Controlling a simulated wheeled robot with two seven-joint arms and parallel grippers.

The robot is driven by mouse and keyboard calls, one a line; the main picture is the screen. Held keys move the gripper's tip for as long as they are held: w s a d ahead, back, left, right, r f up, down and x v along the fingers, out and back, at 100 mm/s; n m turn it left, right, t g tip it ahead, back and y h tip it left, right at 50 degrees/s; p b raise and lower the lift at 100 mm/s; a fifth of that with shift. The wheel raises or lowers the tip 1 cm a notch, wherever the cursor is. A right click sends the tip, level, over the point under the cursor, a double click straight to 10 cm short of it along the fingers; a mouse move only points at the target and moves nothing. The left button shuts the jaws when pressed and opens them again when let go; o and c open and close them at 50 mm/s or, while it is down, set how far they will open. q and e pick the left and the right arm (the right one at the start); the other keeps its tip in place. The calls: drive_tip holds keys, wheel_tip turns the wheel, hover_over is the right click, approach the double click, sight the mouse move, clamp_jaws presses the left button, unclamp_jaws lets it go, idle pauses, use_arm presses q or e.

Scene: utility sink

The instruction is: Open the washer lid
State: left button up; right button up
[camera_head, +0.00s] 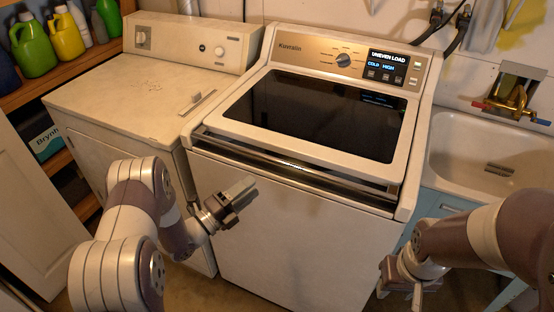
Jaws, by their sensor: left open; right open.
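The washer (286,226) is a white top-loader in the middle of the view. Its lid (312,113), with a dark glass panel and a white frame, lies flat and closed. A metallic handle bar (291,164) runs along the lid's front edge. The control panel (343,62) behind it reads "UNEVEN LOAD". My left gripper (243,192) is in front of the washer's upper left front, below the handle bar, and holds nothing. My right gripper (413,294) is low in front of the washer's right side, partly hidden by its own arm, and looks empty.
A white dryer (123,93) stands left of the washer. A sink (482,150) with a brass faucet (508,100) is at the right. Shelves with jugs (66,37) are at the far left. A white door panel (35,215) stands at the left edge.

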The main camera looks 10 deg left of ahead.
sight(281, 160)
use_arm(q)
drive_tip(key=p+x, duration=0.2)
drive_tip(key=x, duration=0.9)
drive_tip(key=shift+w+d, duration=0.15)
drive_tip(key=shift+w, duration=0.45)
drive_tip(key=shift+d, duration=0.1)
drive_tip(key=shift+c, duration=0.3)
